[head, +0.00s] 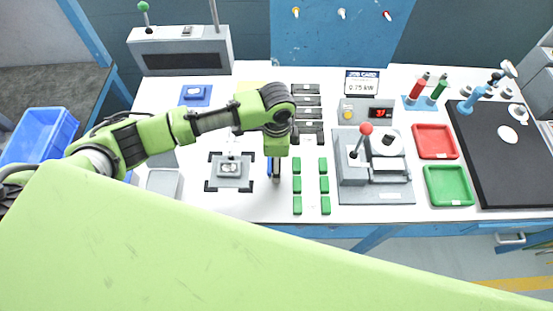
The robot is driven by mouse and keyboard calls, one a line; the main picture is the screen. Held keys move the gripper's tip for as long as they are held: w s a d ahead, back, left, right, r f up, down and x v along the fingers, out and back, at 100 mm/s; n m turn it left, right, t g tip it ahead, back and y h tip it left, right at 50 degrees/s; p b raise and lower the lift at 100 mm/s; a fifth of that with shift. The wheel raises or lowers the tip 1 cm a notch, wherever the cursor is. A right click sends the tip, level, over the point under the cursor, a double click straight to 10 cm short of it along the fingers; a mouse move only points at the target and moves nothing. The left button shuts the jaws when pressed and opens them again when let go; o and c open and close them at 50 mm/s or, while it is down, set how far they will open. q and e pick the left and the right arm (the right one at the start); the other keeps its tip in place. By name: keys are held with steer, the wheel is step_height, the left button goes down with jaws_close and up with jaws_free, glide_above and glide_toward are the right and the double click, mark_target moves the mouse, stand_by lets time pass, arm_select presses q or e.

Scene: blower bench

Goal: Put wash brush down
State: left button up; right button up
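My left arm comes in from the left and bends down over the middle of the bench. Its gripper (274,178) points down at the white bench top, left of two columns of green blocks (310,186). A narrow blue piece (269,168) shows at the gripper's left side; I cannot tell whether it is part of the wash brush or of the gripper. The fingers are small and partly hidden, so their opening is unclear. I cannot make out the wash brush for certain. My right gripper is not in view.
A grey fixture (229,171) with a small part is left of the gripper. A grey press with a red-knobbed lever (365,130), red tray (435,141), green tray (447,185) and black mat (510,165) lie right. A blue bin (40,136) is far left.

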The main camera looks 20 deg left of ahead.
arm_select(q)
steer(key=shift+f, duration=0.15)
steer(key=o, duration=1)
step_height(320, 180, up, 12)
steer(key=shift+r+b, duration=0.2)
steer(key=shift+b, duration=0.65)
